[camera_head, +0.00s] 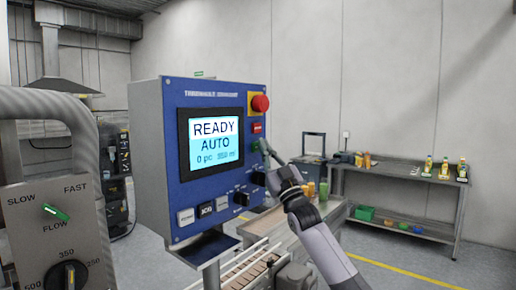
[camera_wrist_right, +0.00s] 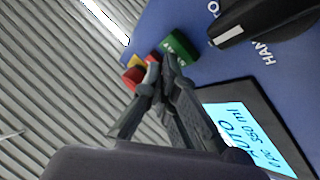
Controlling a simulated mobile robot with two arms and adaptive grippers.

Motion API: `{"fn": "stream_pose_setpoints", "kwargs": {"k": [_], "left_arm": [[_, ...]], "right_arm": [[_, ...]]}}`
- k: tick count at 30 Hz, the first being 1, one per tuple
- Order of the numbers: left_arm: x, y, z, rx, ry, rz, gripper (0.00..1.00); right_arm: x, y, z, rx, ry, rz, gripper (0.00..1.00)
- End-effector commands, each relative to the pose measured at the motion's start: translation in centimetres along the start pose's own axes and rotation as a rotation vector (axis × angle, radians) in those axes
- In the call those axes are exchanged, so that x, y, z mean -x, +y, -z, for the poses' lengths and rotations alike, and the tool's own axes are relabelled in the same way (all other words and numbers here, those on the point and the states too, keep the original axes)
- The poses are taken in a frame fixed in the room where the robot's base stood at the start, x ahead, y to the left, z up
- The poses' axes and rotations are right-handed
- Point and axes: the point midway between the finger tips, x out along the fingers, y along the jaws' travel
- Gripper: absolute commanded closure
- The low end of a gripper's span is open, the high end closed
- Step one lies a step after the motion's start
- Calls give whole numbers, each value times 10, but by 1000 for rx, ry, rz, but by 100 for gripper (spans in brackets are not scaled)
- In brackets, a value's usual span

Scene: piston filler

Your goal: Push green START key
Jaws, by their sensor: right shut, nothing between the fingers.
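The blue control panel (camera_head: 215,90) stands in the middle of the head view, its screen reading READY, AUTO. The green START key (camera_wrist_right: 182,48) shows in the right wrist view just beyond my fingertips; in the head view only a little green shows beside the fingertip. My right gripper (camera_head: 265,145) is shut and empty, pointing at the panel's right-hand key column. In the wrist view its tips (camera_wrist_right: 162,68) are at the lower edge of the green key; I cannot tell whether they touch it. My left gripper is not in view.
A red key (camera_head: 257,128) and a red emergency stop (camera_head: 260,103) on a yellow plate sit above. Black selector knobs (camera_head: 241,199) are lower on the panel. A grey panel with dials (camera_head: 50,225) is at left, a conveyor (camera_head: 250,265) below, a bench (camera_head: 400,172) behind.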

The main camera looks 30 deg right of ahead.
Motion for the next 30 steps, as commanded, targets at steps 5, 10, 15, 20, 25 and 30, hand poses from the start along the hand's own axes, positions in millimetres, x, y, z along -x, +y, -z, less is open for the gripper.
{"fn": "stream_pose_setpoints", "kwargs": {"k": [5, 10, 15, 20, 25, 30], "left_arm": [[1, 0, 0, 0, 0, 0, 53], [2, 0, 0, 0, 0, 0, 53], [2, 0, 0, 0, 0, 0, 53], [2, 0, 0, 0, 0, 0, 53], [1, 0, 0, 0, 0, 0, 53], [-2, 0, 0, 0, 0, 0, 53]], "right_arm": [[-2, -1, -1, 0, 0, 0, 100], [-3, -2, -2, 0, -1, 0, 100], [-4, -3, -3, 1, -1, 0, 100], [-4, -3, -3, 0, -1, 0, 100], [-2, -2, -2, 0, -1, 0, 100], [4, 2, 1, 0, -1, 0, 100]]}}
